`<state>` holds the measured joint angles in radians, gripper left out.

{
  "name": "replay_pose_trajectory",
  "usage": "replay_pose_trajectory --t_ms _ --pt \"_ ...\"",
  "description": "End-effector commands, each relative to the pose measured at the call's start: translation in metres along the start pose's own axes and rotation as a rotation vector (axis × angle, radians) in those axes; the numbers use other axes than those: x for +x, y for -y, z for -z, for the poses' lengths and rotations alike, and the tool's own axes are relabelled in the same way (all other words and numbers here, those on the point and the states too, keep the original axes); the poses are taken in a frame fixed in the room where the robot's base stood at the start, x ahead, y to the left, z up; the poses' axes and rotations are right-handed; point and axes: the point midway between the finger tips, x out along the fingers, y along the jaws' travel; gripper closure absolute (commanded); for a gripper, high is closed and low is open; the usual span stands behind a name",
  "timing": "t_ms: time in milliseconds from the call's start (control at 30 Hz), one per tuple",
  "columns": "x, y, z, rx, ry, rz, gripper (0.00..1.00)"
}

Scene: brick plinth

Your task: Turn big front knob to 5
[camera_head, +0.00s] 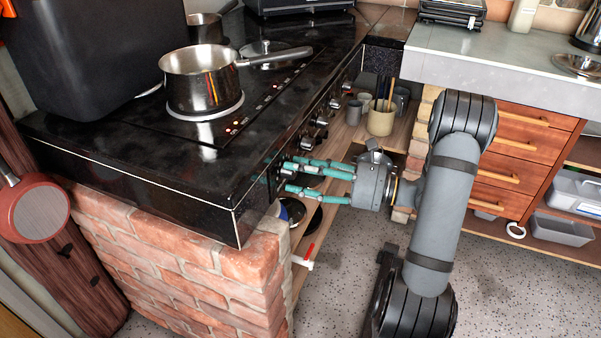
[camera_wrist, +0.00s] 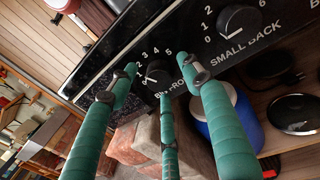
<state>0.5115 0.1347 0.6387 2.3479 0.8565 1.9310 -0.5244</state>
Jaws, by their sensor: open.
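The big front knob (camera_wrist: 157,72) is a small black dial on the dark front panel of the stove, with white numbers up to 5 beside it. Part of its label is hidden by a finger, and I cannot clearly read its pointer. My gripper (camera_head: 298,175) has three green fingers and reaches the panel near its front corner. In the wrist view my gripper (camera_wrist: 160,82) is open, with its fingertips spread around the knob. I cannot tell whether any finger touches it.
The small back knob (camera_wrist: 238,20) is close beside the fingers. A steel saucepan (camera_head: 200,80) stands on the black stove top (camera_head: 110,128). A brick plinth (camera_head: 185,265) is below. Cups and a utensil holder (camera_head: 381,120) stand on the shelf behind my gripper. A blue container (camera_wrist: 228,120) is below the knobs.

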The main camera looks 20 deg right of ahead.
Motion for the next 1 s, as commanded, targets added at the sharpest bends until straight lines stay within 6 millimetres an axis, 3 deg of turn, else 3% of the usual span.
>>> replay_pose_trajectory --t_ms 167,900,1000 --pt "0.0001 -0.0002 0.0 0.0 0.0 -0.001 0.51" --pt "-0.0002 -0.0002 0.0 0.0 0.0 -0.001 0.94" --pt "-0.0002 -0.0002 -0.0001 0.001 0.0 -0.001 0.96"
